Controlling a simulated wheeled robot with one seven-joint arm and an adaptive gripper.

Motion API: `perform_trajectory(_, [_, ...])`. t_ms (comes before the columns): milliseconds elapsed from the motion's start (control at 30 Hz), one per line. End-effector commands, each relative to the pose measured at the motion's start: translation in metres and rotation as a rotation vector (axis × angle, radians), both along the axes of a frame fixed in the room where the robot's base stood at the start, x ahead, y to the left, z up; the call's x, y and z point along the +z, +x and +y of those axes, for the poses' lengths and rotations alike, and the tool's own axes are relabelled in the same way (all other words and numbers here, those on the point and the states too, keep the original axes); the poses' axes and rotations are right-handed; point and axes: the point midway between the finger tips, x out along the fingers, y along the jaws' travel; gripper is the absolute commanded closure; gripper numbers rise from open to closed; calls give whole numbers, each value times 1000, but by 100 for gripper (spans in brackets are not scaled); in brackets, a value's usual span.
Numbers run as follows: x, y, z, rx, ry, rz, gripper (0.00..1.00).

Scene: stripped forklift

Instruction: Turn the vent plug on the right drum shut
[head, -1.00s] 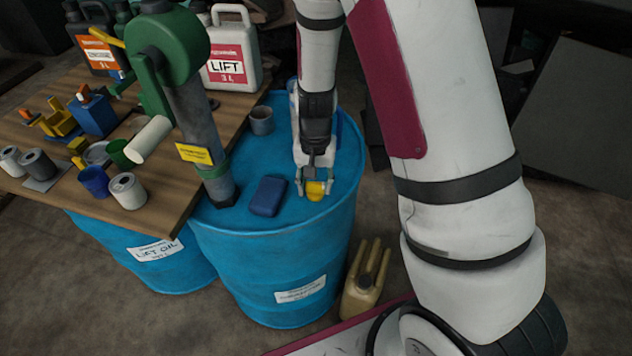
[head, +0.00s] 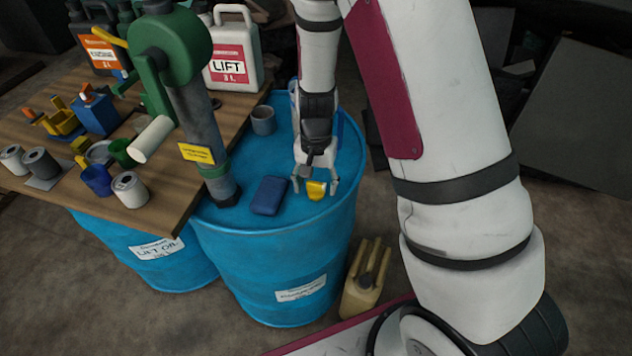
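The right drum (head: 325,240) is blue, with a white label on its side. The yellow vent plug (head: 316,191) sits on its top near the front right rim. My gripper (head: 315,187) points down over the plug, with its two fingers spread to the left and right of it. A gap shows between each finger and the plug, so the gripper is open. How far the plug is screwed in cannot be told.
A dark blue block (head: 269,195) lies left of the plug. A green and grey pump (head: 205,130) stands on the drum's left side. A grey cup (head: 263,121) is behind. A tan jerrycan (head: 366,283) stands on the floor, and a cluttered wooden table (head: 160,217) is left.

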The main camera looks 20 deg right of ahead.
Motion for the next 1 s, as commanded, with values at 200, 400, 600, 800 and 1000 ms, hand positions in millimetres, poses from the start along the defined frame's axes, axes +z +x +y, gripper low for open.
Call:
perform_trajectory(200, [0,0,0,1,0,0,40])
perform_trajectory(400, [13,1,0,3,0,-3,40])
perform_trajectory(600, [51,2,1,4,1,-6,40])
perform_trajectory(800, [91,1,1,2,1,-5,40])
perform_trajectory(1000, [114,0,1,2,1,-1,40])
